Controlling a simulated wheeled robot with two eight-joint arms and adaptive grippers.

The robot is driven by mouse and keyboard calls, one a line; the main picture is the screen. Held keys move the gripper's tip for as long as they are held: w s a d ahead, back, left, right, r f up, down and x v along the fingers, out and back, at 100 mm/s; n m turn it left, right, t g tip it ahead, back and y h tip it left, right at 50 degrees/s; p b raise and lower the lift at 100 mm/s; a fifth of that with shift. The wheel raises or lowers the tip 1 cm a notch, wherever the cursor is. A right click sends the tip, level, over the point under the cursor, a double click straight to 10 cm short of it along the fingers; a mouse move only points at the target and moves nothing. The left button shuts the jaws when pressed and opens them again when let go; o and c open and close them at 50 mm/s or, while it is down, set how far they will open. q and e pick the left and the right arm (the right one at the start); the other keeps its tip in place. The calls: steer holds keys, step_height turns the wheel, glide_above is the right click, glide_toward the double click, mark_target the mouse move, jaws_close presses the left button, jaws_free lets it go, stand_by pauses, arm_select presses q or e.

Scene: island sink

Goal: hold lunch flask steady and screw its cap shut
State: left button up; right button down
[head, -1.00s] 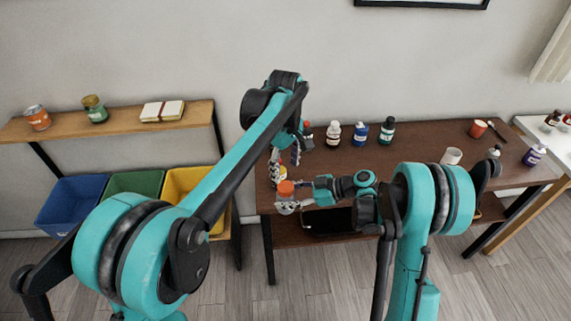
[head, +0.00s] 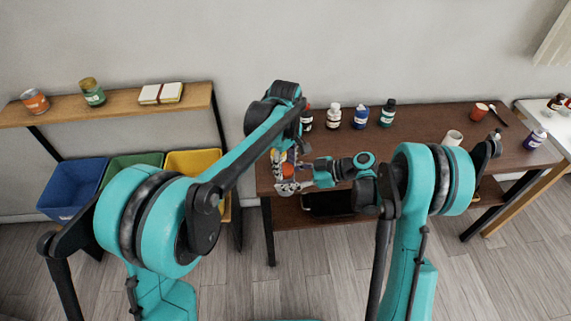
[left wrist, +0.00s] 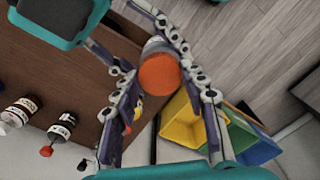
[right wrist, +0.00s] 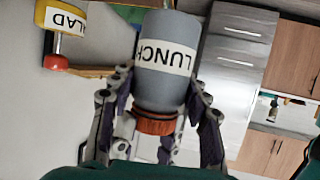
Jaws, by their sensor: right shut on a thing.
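The lunch flask (right wrist: 165,75) is grey with a white LUNCH label. Its orange cap (left wrist: 160,73) sits at the flask's mouth; how tightly cannot be told. My right gripper (head: 288,186) is shut around the flask's body, its fingers on both sides in the right wrist view (right wrist: 160,92). My left gripper (left wrist: 170,92) is open, its fingers apart, with the cap just beyond and between the tips in its wrist view. No contact with the cap shows. In the head view the flask's body is mostly hidden by the right fingers.
A yellow salad jar with a red knob (right wrist: 65,18) stands near the grippers. Several bottles, including a blue one (head: 361,117), line the back of the brown table (head: 420,140). A white cup (head: 452,138) stands farther right. Coloured bins (head: 190,162) are at left.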

arm_select(q)
steer(key=c, duration=0.5)
steer(key=m, duration=0.8)
steer(key=shift+m, duration=0.4)
steer(key=m, duration=0.4)
steer(key=shift+m, duration=0.4)
steer(key=m, duration=0.4)
steer(key=o, duration=1.4)
